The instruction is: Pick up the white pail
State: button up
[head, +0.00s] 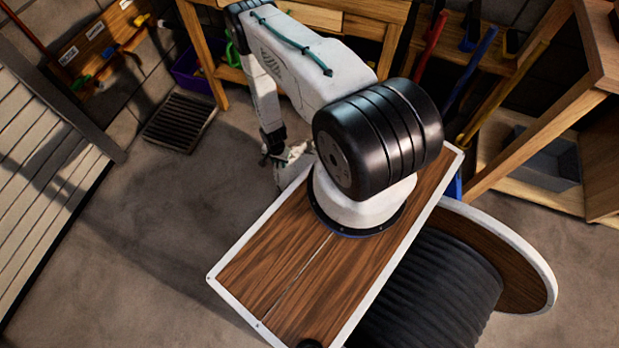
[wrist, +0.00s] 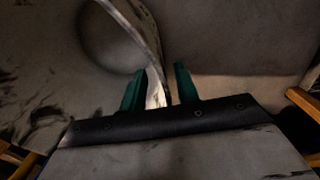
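In the wrist view, the two green fingers of my gripper (wrist: 159,84) stand a little apart. A pale curved strip (wrist: 152,55), which looks like the rim or wall of the white pail, runs down between them. It lies close to the left finger, with a thin dark gap beside the right finger. Whether the fingers press on it cannot be told. The rest of the pail is hard to make out against the grey floor. In the head view, my gripper (head: 272,152) is low beyond my base, beside a whitish shape partly hidden by my arm.
A dark floor grate (head: 180,121) lies left of my gripper. A wooden workbench (head: 345,22) stands behind, with a purple bin (head: 192,72) below. A slatted white panel (head: 40,165) is at left; a wooden shelf unit (head: 560,110) stands at right. Floor at lower left is clear.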

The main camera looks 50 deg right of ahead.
jog(key=shift+f, duration=0.25)
dwell(0.3)
grip_shut()
dwell(1.4)
